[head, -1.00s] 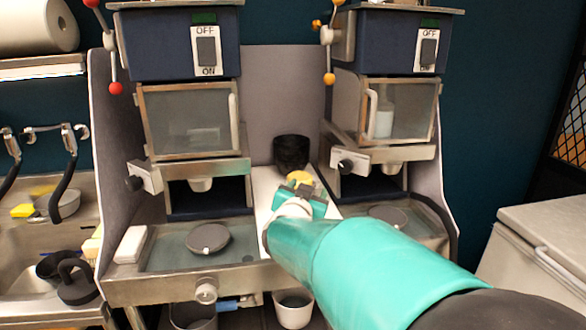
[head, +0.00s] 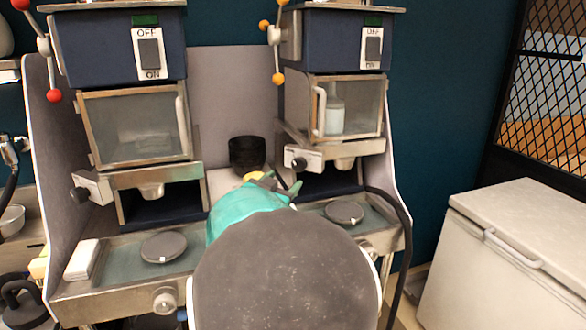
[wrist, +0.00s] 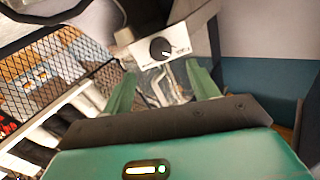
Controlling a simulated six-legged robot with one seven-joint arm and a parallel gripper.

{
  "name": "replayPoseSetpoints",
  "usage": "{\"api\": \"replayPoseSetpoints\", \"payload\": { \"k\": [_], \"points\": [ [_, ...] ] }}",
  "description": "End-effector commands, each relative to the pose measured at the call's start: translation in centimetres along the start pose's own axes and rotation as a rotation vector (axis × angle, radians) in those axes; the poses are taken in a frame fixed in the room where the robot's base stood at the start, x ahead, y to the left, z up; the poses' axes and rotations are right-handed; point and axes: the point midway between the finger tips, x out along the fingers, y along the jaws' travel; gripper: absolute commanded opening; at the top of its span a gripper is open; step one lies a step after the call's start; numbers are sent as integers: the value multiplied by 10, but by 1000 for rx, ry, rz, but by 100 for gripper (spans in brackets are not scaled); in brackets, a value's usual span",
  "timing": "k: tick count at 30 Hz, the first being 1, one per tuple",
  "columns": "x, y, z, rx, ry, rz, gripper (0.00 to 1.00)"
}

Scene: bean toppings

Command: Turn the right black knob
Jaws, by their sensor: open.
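The right black knob (head: 299,164) sits on a white block at the front left of the right machine. In the wrist view the black knob (wrist: 160,48) shows on its white plate, just beyond and between my fingertips. My gripper (wrist: 160,75) is open, with its two green fingers apart and nothing between them. In the head view my gripper (head: 277,184) is below and a little left of the knob, partly hidden behind my own arm. I cannot tell from these views whether a finger touches the knob.
The left machine has its own black knob (head: 79,195). A dark cup (head: 247,153) stands between the machines. A round grey disc (head: 344,212) lies on the right tray, another (head: 163,247) on the left. A white chest (head: 510,250) stands at the right.

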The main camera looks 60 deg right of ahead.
Motion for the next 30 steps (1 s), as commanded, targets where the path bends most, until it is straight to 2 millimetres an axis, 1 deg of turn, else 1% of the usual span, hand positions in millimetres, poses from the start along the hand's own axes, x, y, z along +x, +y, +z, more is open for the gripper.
{"api": "replayPoseSetpoints", "payload": {
  "k": [1,9,12,15,20,27,29,30],
  "points": [
    [11,1,0,-4,1,3,59],
    [62,0,0,-4,1,1,59],
    [77,-2,1,-4,0,-1,59],
    [88,-3,1,-3,0,-4,59],
    [97,-3,1,0,-1,-4,59],
    [98,-3,1,0,-2,-5,59],
    [98,-3,1,0,-2,-5,50],
    [98,-3,1,0,-2,-5,42]
  ]
}}
